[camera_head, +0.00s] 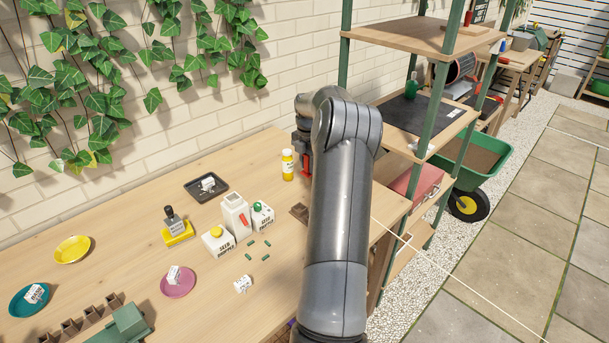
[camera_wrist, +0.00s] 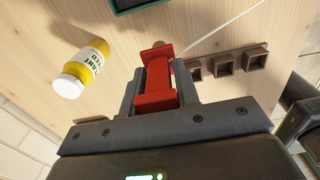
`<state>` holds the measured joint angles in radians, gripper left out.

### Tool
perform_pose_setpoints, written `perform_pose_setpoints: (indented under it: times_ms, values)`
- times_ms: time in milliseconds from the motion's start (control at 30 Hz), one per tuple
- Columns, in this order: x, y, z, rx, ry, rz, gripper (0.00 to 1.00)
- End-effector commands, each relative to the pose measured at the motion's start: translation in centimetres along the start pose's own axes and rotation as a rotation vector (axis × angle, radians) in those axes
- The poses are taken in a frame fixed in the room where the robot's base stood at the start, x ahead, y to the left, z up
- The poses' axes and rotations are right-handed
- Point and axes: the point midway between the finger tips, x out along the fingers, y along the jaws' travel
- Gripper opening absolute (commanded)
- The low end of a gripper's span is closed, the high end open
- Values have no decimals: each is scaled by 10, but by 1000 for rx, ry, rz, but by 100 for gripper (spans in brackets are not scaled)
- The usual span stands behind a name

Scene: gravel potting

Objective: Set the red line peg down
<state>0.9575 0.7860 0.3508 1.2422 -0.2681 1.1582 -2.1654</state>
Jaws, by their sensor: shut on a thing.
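The red line peg (camera_wrist: 155,80) is upright in the middle of the wrist view, between the dark fingers of my gripper (camera_wrist: 158,88). My gripper is shut on it. In the head view, the peg (camera_head: 306,165) shows as a small red piece below my gripper (camera_head: 304,150), near the back of the wooden table and just right of the yellow bottle. Much of the peg is hidden by my arm there. A thin pale line (camera_wrist: 220,28) runs from near the peg toward the upper right. I cannot tell whether the peg touches the table.
The yellow-and-white bottle (camera_head: 288,166) stands close left of the peg. Small brown square pots (camera_wrist: 225,63) lie to its right in the wrist view. A black tray (camera_head: 206,187), seed boxes (camera_head: 218,240) and coloured saucers occupy the table's left. A green-posted shelf (camera_head: 430,95) stands right.

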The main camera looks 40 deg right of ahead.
Motion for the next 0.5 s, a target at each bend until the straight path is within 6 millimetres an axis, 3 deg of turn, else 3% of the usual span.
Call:
perform_pose_setpoints:
  times_ms: [233,500]
  values:
    - [13,12,-4,0,0,-1,5]
    - [48,12,-4,1,0,-1,5]
